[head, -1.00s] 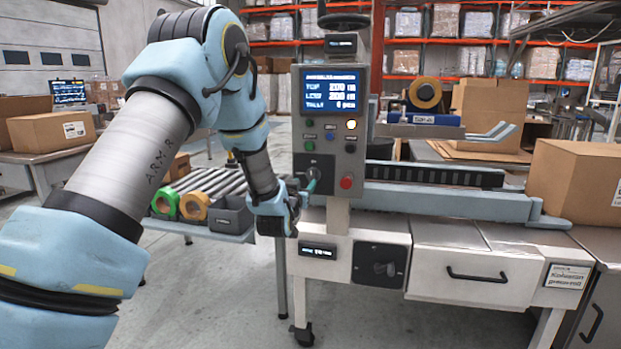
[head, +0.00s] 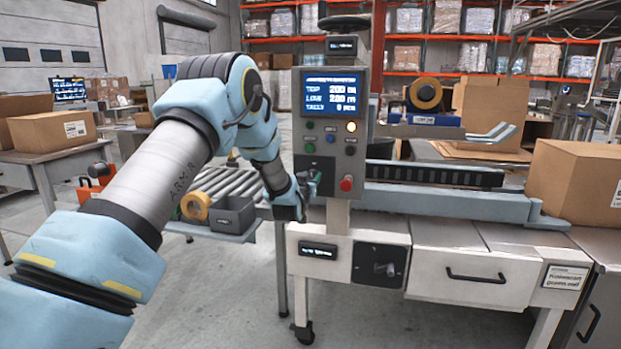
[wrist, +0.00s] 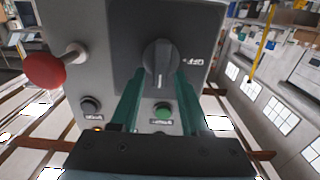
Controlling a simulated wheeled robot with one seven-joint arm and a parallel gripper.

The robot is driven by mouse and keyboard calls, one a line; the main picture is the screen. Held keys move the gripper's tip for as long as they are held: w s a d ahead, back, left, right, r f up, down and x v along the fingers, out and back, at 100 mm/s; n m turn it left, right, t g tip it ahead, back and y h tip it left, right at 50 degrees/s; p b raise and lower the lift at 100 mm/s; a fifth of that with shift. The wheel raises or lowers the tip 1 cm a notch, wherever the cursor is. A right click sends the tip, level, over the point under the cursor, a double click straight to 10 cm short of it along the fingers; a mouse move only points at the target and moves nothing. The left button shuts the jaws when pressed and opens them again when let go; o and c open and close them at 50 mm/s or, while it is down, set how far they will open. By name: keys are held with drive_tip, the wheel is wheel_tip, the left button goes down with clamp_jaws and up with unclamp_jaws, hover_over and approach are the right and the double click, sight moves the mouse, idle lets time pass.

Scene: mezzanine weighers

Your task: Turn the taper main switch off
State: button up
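The control box (head: 330,135) of the taper carries a dark plate with a rotary switch, mostly hidden by my gripper in the head view. In the wrist view the dark grey switch knob (wrist: 160,58) sits on that plate, with an "OFF" label to its right. The knob's white mark points down in that view, away from the label. My gripper (wrist: 157,76) has its two green fingers apart, one on each side of the knob's lower part. I cannot tell whether they touch it. In the head view my gripper (head: 313,183) is at the box's lower left.
A red button (wrist: 44,71) stands out beside the switch plate. A black button (wrist: 90,107) and a green button (wrist: 163,111) lie near the fingers. Another black plate with a knob (head: 379,266) is on the cabinet below.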

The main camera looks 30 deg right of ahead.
clamp_jaws()
drive_tip(key=shift+f+n+b, duration=0.1)
drive_tip(key=shift+n+b, duration=0.2)
drive_tip(key=shift+b, duration=0.15)
drive_tip(key=shift+w+a+f+n+b, duration=0.1)
drive_tip(key=shift+n+b, duration=0.4)
drive_tip(key=shift+b, duration=0.25)
drive_tip(key=shift+w+a+f+n+b, duration=0.15)
drive_tip(key=shift+f+n+b, duration=0.05)
drive_tip(key=shift+n+b, duration=2.5)
drive_tip(key=shift+w+a+f+n+b, duration=0.1)
drive_tip(key=shift+a+f+n+b, duration=0.1)
drive_tip(key=shift+n+b, duration=2.45)
drive_tip(key=shift+w+a+f+n+b, duration=0.1)
drive_tip(key=shift+w+f+n+b, duration=0.1)
drive_tip(key=shift+n+b, duration=2.45)
drive_tip(key=shift+n, duration=0.3)
drive_tip(key=shift+o, duration=0.8)
unclamp_jaws()
